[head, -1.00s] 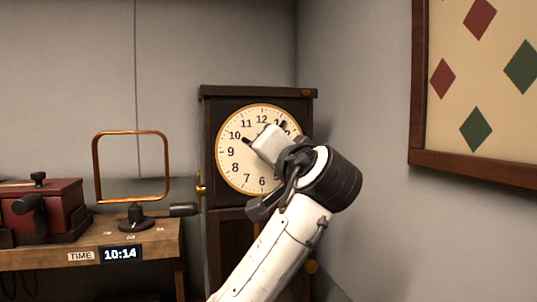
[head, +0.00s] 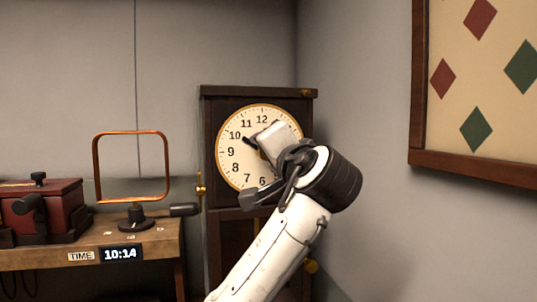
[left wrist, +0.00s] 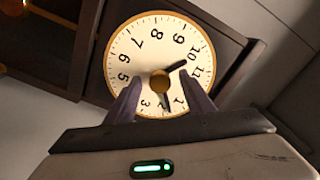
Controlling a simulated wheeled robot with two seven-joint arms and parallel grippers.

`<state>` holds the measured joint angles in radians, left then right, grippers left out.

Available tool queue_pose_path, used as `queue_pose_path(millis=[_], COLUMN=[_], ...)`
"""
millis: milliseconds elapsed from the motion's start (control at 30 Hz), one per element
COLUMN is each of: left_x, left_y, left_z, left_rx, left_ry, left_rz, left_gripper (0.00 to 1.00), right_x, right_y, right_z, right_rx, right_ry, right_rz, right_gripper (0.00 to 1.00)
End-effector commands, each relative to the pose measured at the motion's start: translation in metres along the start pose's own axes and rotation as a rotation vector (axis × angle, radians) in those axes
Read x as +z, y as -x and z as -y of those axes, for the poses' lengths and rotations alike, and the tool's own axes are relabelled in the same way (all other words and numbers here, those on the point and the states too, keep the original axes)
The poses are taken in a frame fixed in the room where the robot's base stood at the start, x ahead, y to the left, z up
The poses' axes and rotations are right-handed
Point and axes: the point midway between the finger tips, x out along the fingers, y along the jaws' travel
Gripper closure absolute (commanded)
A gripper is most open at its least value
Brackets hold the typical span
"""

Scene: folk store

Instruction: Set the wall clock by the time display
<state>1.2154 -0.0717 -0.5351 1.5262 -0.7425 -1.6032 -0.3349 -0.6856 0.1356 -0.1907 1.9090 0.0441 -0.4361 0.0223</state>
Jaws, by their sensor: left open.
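The wall clock (head: 229,166) is a round cream dial with a gold rim in a dark wooden case. Its short hand points close to 10. The other hand is hidden behind my left gripper (head: 275,138) in the head view. In the left wrist view, where the dial (left wrist: 150,55) appears turned, that hand (left wrist: 167,103) points between 1 and 2. My left gripper (left wrist: 161,88) is open there, one finger on each side of that hand; contact cannot be told. The time display (head: 121,254) reads 10:14. My right gripper is not in view.
A wooden table (head: 150,246) at the left holds a red box (head: 52,208) and a copper loop on a stand (head: 136,217). A framed diamond-pattern panel (head: 413,90) hangs on the right wall. A brass knob (head: 201,190) is on the case's left side.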

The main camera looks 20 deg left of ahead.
Motion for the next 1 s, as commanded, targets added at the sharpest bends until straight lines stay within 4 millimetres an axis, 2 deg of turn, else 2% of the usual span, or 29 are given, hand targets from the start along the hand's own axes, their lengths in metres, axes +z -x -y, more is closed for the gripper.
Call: queue_pose_path(millis=[267, 1000], left_x=[-0.001, -0.001], left_y=[0.007, 0.067], left_z=[-0.001, -0.001], left_rx=[0.000, 0.001], left_ry=[0.001, 0.000], left_rz=[-0.003, -0.003], left_gripper=[0.52, 0.52], right_x=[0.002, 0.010], right_y=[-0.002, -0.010], right_z=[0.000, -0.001], right_rx=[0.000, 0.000], right_ry=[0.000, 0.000], right_rz=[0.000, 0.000], right_gripper=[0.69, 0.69])
